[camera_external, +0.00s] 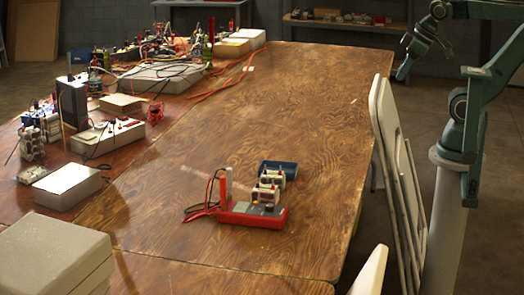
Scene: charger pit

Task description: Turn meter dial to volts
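A red multimeter (240,217) lies on the wooden table, right of the middle, with a grey face. Its dial is too small to make out, so I cannot tell its setting. A red upright probe or handle (222,190) and a white one (229,182) stand at its left end, with red and black leads curling off to the left. My gripper (401,73) hangs beyond the table's right edge, far up and to the right of the meter and apart from it. It is too small and dark to tell whether it is open or shut.
Small white-and-grey modules (268,187) and a blue tray (278,168) sit just behind the meter. Cluttered wires and instruments fill the left side. White boxes (55,258) stand front left. Folding chairs (390,130) line the right edge. The table's far middle is clear.

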